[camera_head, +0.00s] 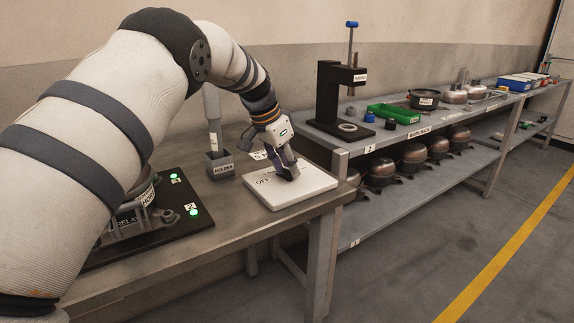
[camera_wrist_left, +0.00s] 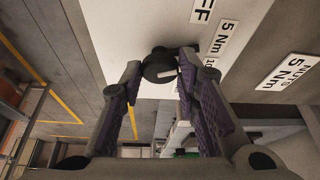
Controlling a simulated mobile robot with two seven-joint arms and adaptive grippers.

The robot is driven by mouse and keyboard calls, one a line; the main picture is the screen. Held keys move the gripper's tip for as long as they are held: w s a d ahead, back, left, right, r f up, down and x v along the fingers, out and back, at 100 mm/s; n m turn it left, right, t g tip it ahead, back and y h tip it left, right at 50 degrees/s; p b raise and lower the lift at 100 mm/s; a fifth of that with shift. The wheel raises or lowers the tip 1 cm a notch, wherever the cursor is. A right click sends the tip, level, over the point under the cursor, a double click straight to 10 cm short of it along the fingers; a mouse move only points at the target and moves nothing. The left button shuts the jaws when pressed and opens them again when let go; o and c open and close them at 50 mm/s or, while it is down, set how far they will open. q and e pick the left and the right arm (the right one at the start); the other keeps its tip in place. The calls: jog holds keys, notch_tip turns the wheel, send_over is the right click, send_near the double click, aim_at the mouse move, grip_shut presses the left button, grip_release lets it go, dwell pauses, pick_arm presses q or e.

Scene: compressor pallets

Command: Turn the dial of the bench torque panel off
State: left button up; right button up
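The bench torque panel (camera_head: 318,188) is a white slab at the end of the near bench in the head view. In the left wrist view its white face (camera_wrist_left: 120,25) carries labels reading "FF" and "5 Nm". My left gripper (camera_head: 286,172) is down over the panel. In the left wrist view my left gripper (camera_wrist_left: 160,72) has its purple-padded fingers apart, one on each side of the dial. Whether they touch it is not clear. The dial is mostly hidden in the head view. My right gripper is not in view.
A grey holder (camera_head: 220,165) with an upright tool (camera_head: 212,115) stands left of the panel. A black board (camera_head: 180,222) with green lights lies further left, under my arm. A shelf bench (camera_head: 345,145) with a black press (camera_head: 328,95) stands to the right.

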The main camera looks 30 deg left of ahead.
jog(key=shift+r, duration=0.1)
pick_arm(q)
jog(key=shift+s+d+r+n+y+p, duration=0.15)
jog(key=shift+n+y+p, duration=0.25)
jog(key=shift+n, duration=0.5)
jog(key=shift+n+y, duration=0.3)
jog(key=shift+n, duration=0.5)
jog(key=shift+d+n+y, duration=0.1)
jog(key=shift+n+y, duration=0.3)
jog(key=shift+n, duration=0.7)
jog(key=shift+f+n+y, duration=0.25)
jog(key=shift+n+y, duration=0.15)
jog(key=shift+n, duration=0.7)
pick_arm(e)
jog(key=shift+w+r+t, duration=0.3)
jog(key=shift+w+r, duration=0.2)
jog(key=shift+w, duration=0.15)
pick_arm(q)
jog(key=o, duration=1.2)
jog(key=shift+c, duration=0.2)
